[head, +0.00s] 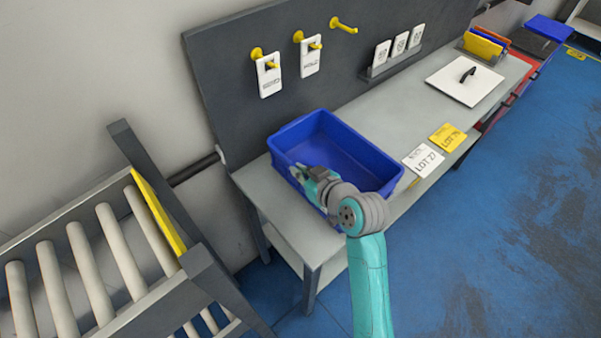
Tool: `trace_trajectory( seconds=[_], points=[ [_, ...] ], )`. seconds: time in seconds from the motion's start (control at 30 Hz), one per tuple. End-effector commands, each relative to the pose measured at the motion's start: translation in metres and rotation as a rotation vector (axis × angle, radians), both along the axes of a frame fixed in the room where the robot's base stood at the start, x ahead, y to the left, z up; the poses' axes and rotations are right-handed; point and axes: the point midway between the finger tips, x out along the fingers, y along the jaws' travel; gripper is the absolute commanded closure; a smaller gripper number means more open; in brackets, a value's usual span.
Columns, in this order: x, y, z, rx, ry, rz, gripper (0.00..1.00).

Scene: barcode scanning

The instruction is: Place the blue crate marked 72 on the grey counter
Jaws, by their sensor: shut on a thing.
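The blue crate (349,149) is an open-topped bin at the left end of the grey counter (403,124). It looks empty inside. Its near left wall is partly hidden by my arm, and I cannot see a number on it. My gripper (300,172) is shut on the near left rim of the crate. The crate appears level and over the counter top, its near right corner close to the front edge. I cannot tell whether its base touches the counter.
A white LOT 27 card (423,160) and a yellow card (447,137) lie right of the crate. A white board with a black handle (465,80) lies farther back. A grey back panel (235,85) has yellow hooks with tags. A roller conveyor (85,262) stands left.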

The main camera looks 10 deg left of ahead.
Motion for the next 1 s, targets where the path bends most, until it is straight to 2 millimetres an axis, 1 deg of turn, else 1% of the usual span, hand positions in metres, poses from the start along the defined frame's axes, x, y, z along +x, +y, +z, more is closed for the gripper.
trace_trajectory(
  seconds=[0.03, 0.1, 0.47, 0.5, 0.57, 0.6, 0.93, 1.0],
  points=[
    [0.0002, -0.0001, -0.0058, 0.001, 0.000, -0.001, 1.00],
    [0.0002, -0.0001, -0.0103, 0.000, -0.001, -0.001, 1.00],
    [0.0003, -0.0001, -0.0128, 0.001, -0.003, 0.000, 1.00],
    [0.0001, -0.0001, -0.0136, 0.000, -0.001, -0.001, 0.87],
    [0.0001, -0.0001, -0.0135, 0.000, -0.001, -0.001, 0.72],
    [0.0001, -0.0001, -0.0135, 0.000, -0.001, -0.001, 0.68],
    [0.0002, 0.0000, -0.0109, 0.000, -0.001, -0.001, 0.68],
    [-0.0026, -0.0035, -0.0091, 0.000, 0.000, -0.001, 0.68]
  ],
)
